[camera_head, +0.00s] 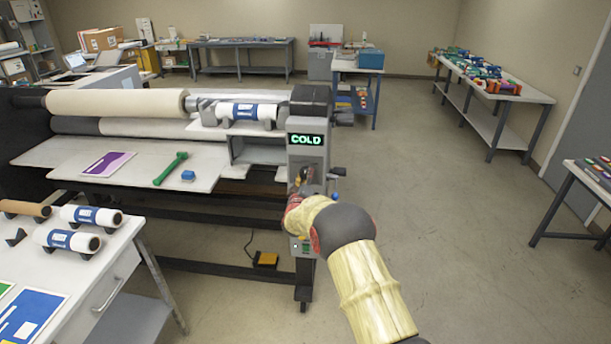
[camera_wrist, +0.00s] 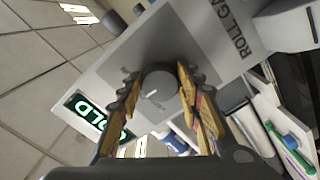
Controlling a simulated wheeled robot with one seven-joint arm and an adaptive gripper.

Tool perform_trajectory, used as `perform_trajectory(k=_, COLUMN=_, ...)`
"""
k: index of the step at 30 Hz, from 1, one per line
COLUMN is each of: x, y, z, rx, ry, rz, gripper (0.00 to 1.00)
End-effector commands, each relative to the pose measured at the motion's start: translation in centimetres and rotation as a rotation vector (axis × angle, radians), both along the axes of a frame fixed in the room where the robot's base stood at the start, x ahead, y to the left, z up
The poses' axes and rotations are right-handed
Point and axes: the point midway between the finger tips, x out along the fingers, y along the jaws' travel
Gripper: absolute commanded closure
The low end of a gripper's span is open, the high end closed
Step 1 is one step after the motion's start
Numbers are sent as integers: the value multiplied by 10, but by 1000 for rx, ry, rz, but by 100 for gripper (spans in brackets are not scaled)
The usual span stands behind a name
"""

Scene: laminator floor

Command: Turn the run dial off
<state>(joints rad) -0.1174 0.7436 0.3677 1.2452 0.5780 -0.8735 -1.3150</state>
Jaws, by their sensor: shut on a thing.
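The round dark grey dial (camera_wrist: 160,82) sits on the laminator's light grey control panel (camera_wrist: 110,70) in the wrist view, with a short white pointer mark on its face. My gripper (camera_wrist: 158,78) has its two fingers on either side of the dial and is shut on it. Small lettering beside the dial is too blurred to read. In the head view, my arm reaches the end panel (camera_head: 305,150) of the laminator, and my wrist hides most of the controls there. A green "COLD" display (camera_head: 306,140) is lit above; it also shows in the wrist view (camera_wrist: 90,110).
"ROLL GA" lettering (camera_wrist: 228,28) is on the panel near the dial. A yellow foot pedal (camera_head: 266,259) is on the floor. The floor to the right is clear.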

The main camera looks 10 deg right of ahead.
Motion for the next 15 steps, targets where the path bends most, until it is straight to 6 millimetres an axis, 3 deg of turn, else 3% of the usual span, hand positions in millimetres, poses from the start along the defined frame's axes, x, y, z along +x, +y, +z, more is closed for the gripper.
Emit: perform_trajectory(k=15, x=0, y=1, z=0, rx=-62, ry=20, rz=2, gripper=90)
